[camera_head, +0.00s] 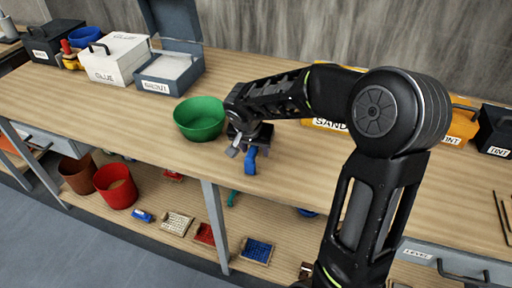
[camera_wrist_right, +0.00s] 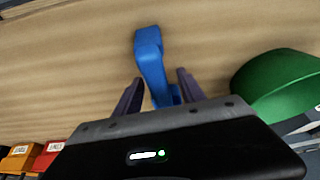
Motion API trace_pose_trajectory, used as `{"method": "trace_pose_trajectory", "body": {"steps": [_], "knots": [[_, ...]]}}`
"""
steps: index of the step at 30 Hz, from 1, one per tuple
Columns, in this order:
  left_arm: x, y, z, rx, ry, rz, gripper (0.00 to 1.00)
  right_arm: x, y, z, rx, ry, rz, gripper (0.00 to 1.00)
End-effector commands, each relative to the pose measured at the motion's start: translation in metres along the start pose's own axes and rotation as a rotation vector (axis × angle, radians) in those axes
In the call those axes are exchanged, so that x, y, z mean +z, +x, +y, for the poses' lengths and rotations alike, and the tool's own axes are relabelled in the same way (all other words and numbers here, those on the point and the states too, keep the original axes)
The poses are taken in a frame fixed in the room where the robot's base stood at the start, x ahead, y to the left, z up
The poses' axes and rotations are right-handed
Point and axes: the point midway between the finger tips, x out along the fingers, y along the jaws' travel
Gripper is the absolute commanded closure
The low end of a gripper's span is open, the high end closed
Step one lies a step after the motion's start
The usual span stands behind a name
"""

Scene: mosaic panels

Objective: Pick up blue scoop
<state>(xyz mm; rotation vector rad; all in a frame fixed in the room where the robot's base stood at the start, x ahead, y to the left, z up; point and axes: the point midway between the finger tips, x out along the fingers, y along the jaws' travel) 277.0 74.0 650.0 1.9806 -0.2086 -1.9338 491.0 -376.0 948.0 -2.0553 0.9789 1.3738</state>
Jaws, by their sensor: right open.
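The blue scoop (camera_head: 250,161) lies on the wooden workbench near its front edge, partly hidden under my right gripper in the head view. In the right wrist view the blue scoop (camera_wrist_right: 150,55) runs between the two fingers, with its far end beyond the fingertips. My right gripper (camera_head: 242,146) is open, with a finger on each side of the scoop; the gripper also shows in the wrist view (camera_wrist_right: 160,85). Gaps show between the fingers and the scoop, more clearly on the left. My left gripper is not in view.
A green bowl (camera_head: 200,119) stands just left of my right gripper. Farther left are a white glue box (camera_head: 116,59) and an open grey box (camera_head: 170,72). Orange boxes (camera_head: 461,125) stand at the right. A red bucket (camera_head: 116,187) and several small trays are on the lower shelf.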

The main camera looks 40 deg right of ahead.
Motion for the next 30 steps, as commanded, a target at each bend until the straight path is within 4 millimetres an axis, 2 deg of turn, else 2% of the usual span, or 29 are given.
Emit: {"method": "trace_pose_trajectory", "body": {"steps": [7,24,30], "knots": [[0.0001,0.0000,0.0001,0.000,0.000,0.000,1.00,-0.0001,-0.0003,-0.0001,0.000,0.000,0.000,0.53],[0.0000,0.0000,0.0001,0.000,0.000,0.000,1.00,-0.0001,-0.0004,-0.0001,0.000,0.000,0.000,0.99],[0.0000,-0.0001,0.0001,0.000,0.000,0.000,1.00,0.0000,-0.0003,-0.0001,0.000,0.000,0.000,1.00]]}}
